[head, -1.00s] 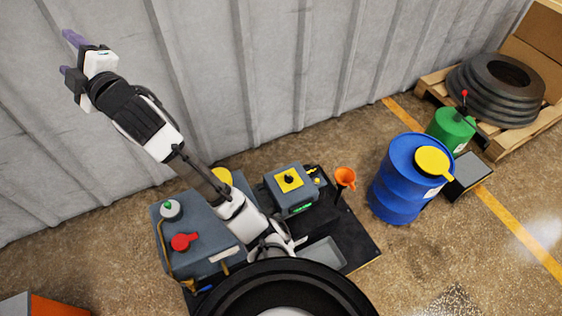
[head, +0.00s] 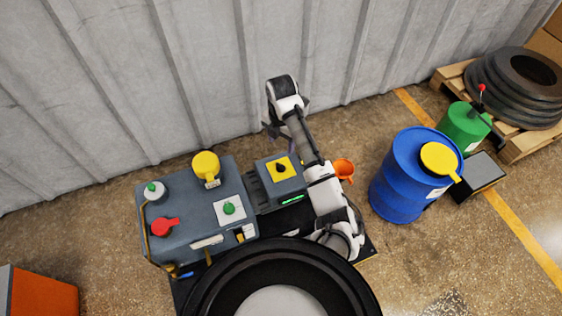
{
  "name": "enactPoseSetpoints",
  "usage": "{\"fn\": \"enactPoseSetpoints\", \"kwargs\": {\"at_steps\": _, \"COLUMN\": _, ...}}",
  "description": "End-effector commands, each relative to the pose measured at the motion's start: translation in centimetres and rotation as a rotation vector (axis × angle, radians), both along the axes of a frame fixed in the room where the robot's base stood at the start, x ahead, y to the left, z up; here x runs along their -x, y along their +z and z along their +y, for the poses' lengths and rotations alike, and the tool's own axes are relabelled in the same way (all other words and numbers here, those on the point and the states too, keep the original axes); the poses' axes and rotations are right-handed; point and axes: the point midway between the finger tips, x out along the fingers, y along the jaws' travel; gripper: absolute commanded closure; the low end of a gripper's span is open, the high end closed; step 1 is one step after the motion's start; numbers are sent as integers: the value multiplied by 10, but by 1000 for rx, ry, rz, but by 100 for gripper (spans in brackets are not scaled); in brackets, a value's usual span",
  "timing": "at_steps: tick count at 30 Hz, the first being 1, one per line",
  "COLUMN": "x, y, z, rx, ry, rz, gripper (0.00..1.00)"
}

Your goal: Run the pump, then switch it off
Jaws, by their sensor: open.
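The grey-blue pump unit (head: 190,240) stands on a dark base below the wall. Beside it on the right, a smaller grey box carries a black rotary knob (head: 280,168) on a yellow plate (head: 289,173). A green lit strip (head: 292,199) shows on the box's front. The knob's exact setting is too small to tell. My gripper (head: 272,134) hangs just beyond and above the knob, apart from it in the picture. Its purple fingers are partly hidden behind my arm. It is open, with nothing seen in it.
The pump carries a red handle (head: 165,227), a green knob (head: 229,208) and a yellow cap (head: 206,165). An orange funnel (head: 344,168) stands close to my arm on the right. A blue drum (head: 405,180) is farther right. The corrugated wall (head: 200,70) lies behind.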

Motion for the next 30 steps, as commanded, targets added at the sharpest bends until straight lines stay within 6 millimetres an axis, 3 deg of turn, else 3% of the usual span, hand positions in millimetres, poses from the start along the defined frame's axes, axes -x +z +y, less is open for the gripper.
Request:
{"fn": "enactPoseSetpoints", "kwargs": {"at_steps": 15, "x": 0, "y": -102, "z": 1, "rx": 0, "ry": -2, "rz": -1, "gripper": 42}}
{"fn": "enactPoseSetpoints", "kwargs": {"at_steps": 21, "x": 0, "y": -120, "z": 1, "rx": 0, "ry": -2, "rz": -4, "gripper": 42}}
{"fn": "enactPoseSetpoints", "kwargs": {"at_steps": 30, "x": 0, "y": -123, "z": 1, "rx": 0, "ry": -1, "rz": -5, "gripper": 42}}
